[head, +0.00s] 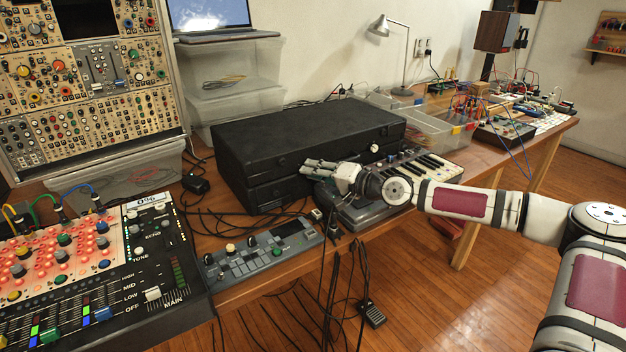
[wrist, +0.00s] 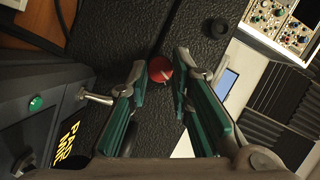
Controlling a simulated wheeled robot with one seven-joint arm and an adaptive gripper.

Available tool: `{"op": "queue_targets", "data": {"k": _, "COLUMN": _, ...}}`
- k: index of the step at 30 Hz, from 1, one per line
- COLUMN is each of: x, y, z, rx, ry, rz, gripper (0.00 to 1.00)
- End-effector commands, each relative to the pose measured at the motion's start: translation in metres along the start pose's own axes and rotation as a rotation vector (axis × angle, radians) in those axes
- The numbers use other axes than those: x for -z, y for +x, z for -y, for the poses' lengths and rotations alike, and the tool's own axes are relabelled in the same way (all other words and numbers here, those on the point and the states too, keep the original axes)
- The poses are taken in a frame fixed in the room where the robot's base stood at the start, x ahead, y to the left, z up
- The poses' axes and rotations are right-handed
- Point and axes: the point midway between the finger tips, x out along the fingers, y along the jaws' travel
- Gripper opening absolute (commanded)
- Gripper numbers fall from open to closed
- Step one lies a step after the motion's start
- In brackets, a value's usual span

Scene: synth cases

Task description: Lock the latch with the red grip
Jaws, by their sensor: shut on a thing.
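The black case (head: 300,135) lies on the wooden bench, closed as far as I can see. In the wrist view its dark speckled surface (wrist: 110,35) fills the middle, with a dark seam running across it. The red grip (wrist: 160,69) of the latch sits between my fingertips in the wrist view. My gripper (head: 318,168) is at the front face of the case, and it also shows in the wrist view (wrist: 160,72), its green-padded fingers shut on the red grip. The red grip is hidden in the head view, and the latch's position cannot be told.
A black round knob (wrist: 220,28) shows on the case in the wrist view; a pale knob (head: 375,148) is on its front right. A small keyboard (head: 425,168) stands right of the case, a grey control box (head: 265,250) in front. Cables (head: 215,218) lie nearby.

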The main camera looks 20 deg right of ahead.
Motion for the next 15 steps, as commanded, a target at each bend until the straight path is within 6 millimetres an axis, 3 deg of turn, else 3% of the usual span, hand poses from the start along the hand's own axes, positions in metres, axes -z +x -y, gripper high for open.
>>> {"op": "queue_targets", "data": {"k": 15, "x": -0.0008, "y": 0.0001, "z": -0.0015, "rx": 0.023, "ry": 0.064, "rz": -0.001, "gripper": 0.00}}
